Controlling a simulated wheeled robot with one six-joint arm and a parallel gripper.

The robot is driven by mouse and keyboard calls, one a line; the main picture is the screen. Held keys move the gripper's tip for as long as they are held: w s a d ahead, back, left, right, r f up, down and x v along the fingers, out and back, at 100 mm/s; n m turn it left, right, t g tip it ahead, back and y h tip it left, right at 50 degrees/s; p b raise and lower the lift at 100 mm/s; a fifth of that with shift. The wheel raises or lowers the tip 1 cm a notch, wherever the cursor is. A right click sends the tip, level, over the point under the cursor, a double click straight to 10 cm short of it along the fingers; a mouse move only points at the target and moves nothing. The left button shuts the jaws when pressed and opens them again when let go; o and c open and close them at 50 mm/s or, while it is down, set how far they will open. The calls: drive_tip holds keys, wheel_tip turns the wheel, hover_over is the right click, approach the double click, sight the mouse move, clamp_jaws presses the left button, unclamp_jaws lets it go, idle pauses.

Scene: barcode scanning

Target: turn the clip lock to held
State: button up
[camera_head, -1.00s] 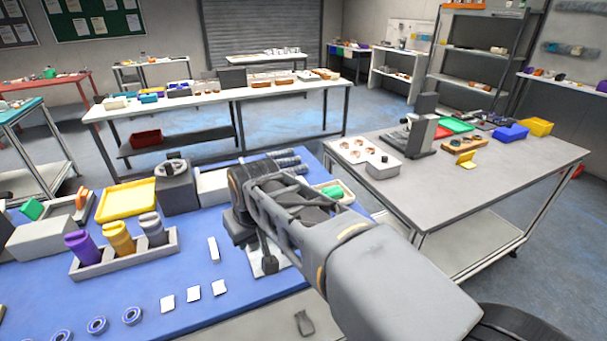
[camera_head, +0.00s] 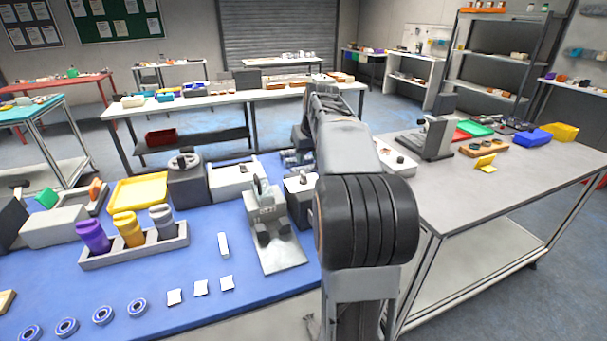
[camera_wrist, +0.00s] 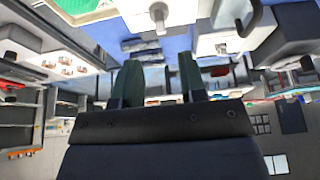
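I cannot tell for sure which part is the clip lock. A grey upright fixture (camera_head: 268,207) with dark parts stands on a pale plate (camera_head: 282,257) on the blue mat. Behind it are a small grey box with a knob (camera_head: 300,186) and a white box with a dark handle (camera_head: 233,181). In the wrist view, a pale knob (camera_wrist: 158,14) shows at the top, with a dark curved handle (camera_wrist: 247,20) to its right. My gripper (camera_wrist: 157,62) is open, with nothing between its fingers. In the head view, my arm hides it.
On the mat are a dark box with a knob (camera_head: 187,182), a yellow tray (camera_head: 139,194), and a rack (camera_head: 150,250) of purple, yellow and grey cylinders. Several white squares and bearings lie in front. A grey table (camera_head: 480,210) stands to the right.

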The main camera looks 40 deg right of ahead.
sight(303, 174)
drive_tip(key=x, duration=0.8)
drive_tip(key=shift+f, duration=0.15)
drive_tip(key=shift+c, duration=0.4)
clamp_jaws()
